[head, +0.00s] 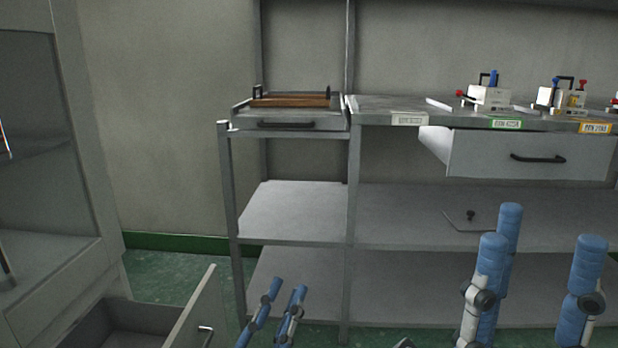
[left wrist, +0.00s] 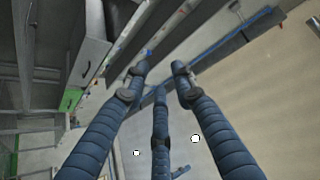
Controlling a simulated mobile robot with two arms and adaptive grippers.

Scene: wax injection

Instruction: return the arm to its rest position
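My left gripper (head: 287,289) is low in the head view, left of centre, in front of the lower shelves. Its blue fingers stand apart with nothing between them. In the left wrist view, its three blue fingers (left wrist: 159,76) are spread and empty. My right gripper (head: 541,235) is at the lower right of the head view, in front of the shelf unit. Its blue fingers point up, spread apart, with nothing between them. The lower parts of both grippers are cut off by the frame edge.
An open drawer (head: 190,312) juts out at the lower left, near my left gripper. The shelf unit (head: 292,213) stands ahead, with another drawer (head: 530,155) pulled out. Its worktop (head: 450,111) carries small clamp-like devices (head: 490,96). A wooden-looking frame (head: 290,101) sits at the left.

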